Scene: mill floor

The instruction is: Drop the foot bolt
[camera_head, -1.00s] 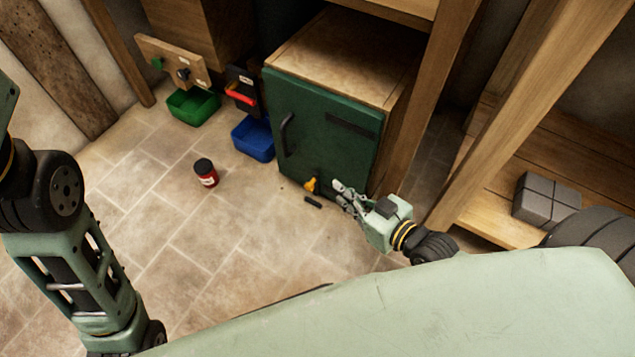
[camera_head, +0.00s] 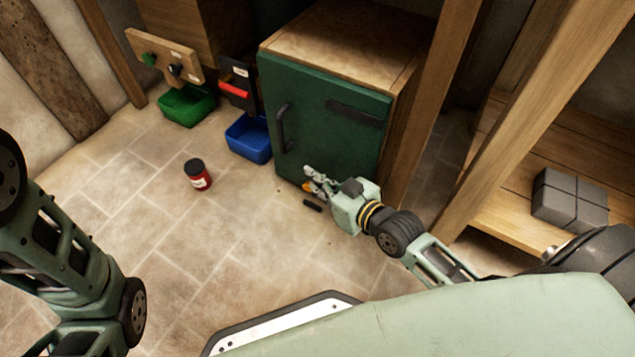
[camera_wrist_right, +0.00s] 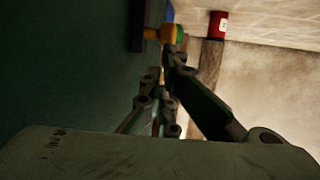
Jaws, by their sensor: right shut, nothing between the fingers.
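The green cabinet door (camera_head: 325,115) is closed, with a dark handle on its left. The foot bolt's orange knob (camera_head: 306,188) is low on the door, mostly hidden by my right gripper (camera_head: 313,178) in the head view. In the right wrist view, the orange knob (camera_wrist_right: 168,33) sticks out from a dark mount on the door, just beyond the fingertips of my right gripper (camera_wrist_right: 168,60). That gripper is shut and empty, close to the knob; I cannot tell whether they touch. My left gripper is out of view.
A red jar (camera_head: 198,175), a blue bin (camera_head: 248,138) and a green bin (camera_head: 187,105) stand to the left. A wooden post (camera_head: 428,100) borders the cabinet's right.

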